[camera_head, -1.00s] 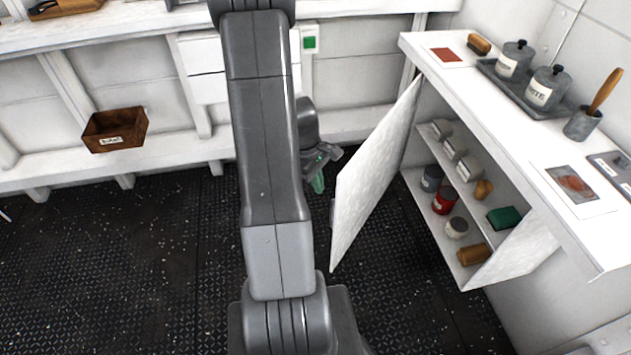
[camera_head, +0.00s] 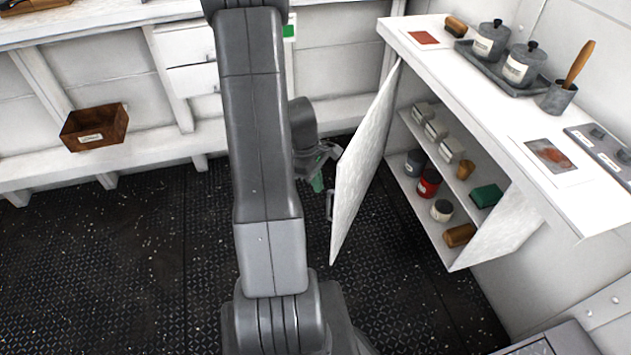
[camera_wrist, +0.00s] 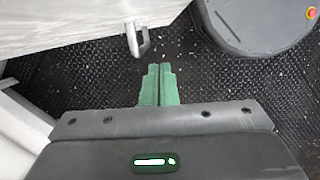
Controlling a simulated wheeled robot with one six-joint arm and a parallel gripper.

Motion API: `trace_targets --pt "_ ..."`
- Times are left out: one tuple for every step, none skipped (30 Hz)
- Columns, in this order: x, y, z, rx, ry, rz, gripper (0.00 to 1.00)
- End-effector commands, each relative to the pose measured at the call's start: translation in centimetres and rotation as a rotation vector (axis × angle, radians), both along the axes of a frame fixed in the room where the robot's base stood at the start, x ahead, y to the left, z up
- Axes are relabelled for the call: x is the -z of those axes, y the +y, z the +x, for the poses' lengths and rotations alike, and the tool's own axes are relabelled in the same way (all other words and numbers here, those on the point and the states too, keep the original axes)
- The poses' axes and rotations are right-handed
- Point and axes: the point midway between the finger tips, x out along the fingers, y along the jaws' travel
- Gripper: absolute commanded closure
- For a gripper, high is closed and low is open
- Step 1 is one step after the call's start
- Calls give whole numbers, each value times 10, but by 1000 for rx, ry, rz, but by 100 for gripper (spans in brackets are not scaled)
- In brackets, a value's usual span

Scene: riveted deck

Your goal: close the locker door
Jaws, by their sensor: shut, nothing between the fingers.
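The white locker door (camera_head: 363,160) stands open on the left side of the cabinet under the counter, swung out over the deck. Its handle (camera_head: 330,205) is on the outer face near the free edge. In the wrist view the door (camera_wrist: 70,28) fills the upper left, and the handle (camera_wrist: 138,40) hangs from its edge. My gripper (camera_head: 318,184) is to the left of the door, on its outer side. In the wrist view its green fingers (camera_wrist: 159,70) are together and empty, a little apart from the handle.
The locker (camera_head: 405,185) holds cans, jars and a green block on two shelves. A second white door panel (camera_head: 497,232) stands at its right. The counter (camera_head: 480,95) above carries canisters on a tray. A brown bin (camera_head: 95,127) sits on the left ledge. Dark deck is clear at left.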

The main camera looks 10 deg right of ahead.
Motion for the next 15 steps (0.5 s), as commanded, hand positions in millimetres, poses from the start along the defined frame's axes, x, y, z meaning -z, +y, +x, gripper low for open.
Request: trace_targets --pt "0 -3 -3 -5 1 -1 100" --pt "0 -5 -6 -10 1 0 100" --pt "0 -9 -9 -16 2 -1 100" --pt "1 -12 -12 -22 2 0 100" --pt "1 -16 -15 -31 2 0 100" --pt "1 -21 -20 -41 1 0 100" --pt "1 -25 -25 -51 2 -1 100" --pt "1 -30 -28 -61 1 0 100" --pt "1 -37 -34 -76 2 0 100" --pt "1 -42 -39 -87 2 -1 100" --pt "1 -48 -44 -100 2 0 100" --pt "1 -56 -51 -118 3 0 100" --pt "1 -63 -55 -130 2 0 100" --pt "0 -69 -60 -144 1 0 100" --pt "0 -78 -67 -162 2 0 100"
